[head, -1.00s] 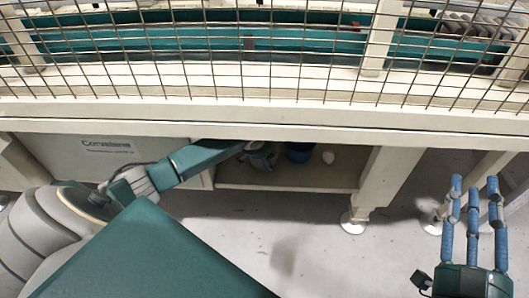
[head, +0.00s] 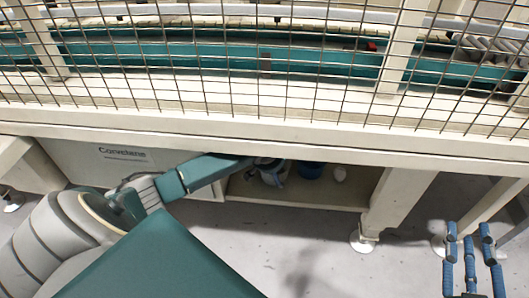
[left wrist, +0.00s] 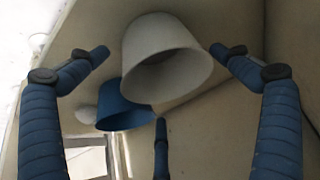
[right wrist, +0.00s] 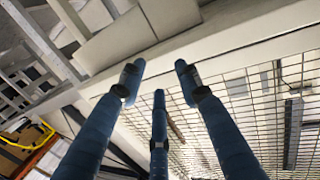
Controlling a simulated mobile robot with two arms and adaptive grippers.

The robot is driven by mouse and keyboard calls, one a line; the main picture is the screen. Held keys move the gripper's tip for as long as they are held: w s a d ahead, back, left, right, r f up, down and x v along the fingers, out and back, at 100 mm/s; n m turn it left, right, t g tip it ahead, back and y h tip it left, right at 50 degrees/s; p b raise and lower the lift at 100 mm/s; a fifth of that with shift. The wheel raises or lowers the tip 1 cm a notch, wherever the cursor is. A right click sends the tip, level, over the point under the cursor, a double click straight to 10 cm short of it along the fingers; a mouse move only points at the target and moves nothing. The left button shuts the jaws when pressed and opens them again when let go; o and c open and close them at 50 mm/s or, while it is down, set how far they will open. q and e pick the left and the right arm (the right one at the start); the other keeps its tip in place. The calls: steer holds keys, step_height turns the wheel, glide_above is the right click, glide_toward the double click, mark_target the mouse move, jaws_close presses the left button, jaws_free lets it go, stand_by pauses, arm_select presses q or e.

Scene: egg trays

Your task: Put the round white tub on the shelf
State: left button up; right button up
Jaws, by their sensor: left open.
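The round white tub (left wrist: 165,60) shows in the left wrist view between the spread blue fingers of my left gripper (left wrist: 160,77). Its open mouth faces the lower part of that picture. I see no firm finger contact on it. In the head view, my left gripper (head: 270,172) is small and reaches under the bench, over the left part of a low shelf (head: 300,193); the tub is hard to make out there. My right gripper (head: 469,245) is open and empty at the lower right; its spread fingers also show in the right wrist view (right wrist: 157,78).
A blue tub (head: 312,169) and a small white object (head: 340,173) stand on the shelf to the right of my left gripper. The bench edge (head: 250,132) overhangs the shelf. A bench leg (head: 395,205) stands at its right end. Wire mesh (head: 200,70) rises above.

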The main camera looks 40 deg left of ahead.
mark_target(271, 177)
arm_select(q)
steer(key=s, duration=0.1)
steer(key=s+d+p, duration=0.1)
steer(key=s, duration=0.3)
steer(key=shift+s+d+r+p, duration=0.2)
steer(key=shift+d+p, duration=0.15)
steer(key=shift+p, duration=0.05)
steer(key=s+d+r+m+h+p, duration=0.1)
steer(key=s+d+m, duration=0.1)
steer(key=s+d, duration=0.55)
steer(key=s+d+r+m+h+p, duration=0.1)
steer(key=s+d+r+m+h, duration=0.1)
steer(key=s+d, duration=0.55)
steer(key=s+d+r+m+t, duration=0.1)
steer(key=s+d+r+m, duration=0.1)
steer(key=s+d+r, duration=0.2)
steer(key=shift+r, duration=0.9)
arm_select(e)
steer(key=s+d+f+g+h, duration=0.1)
steer(key=s+d+f+g, duration=0.1)
steer(key=s+f+g, duration=0.3)
steer(key=s+d+f+g+h, duration=0.1)
steer(key=s+d+f+g, duration=0.2)
steer(key=f, duration=0.9)
steer(key=s+g, duration=0.2)
steer(key=s, duration=0.2)
steer(key=shift+d+h, duration=0.15)
steer(key=shift+h, duration=0.25)
arm_select(q)
steer(key=shift+s, duration=0.1)
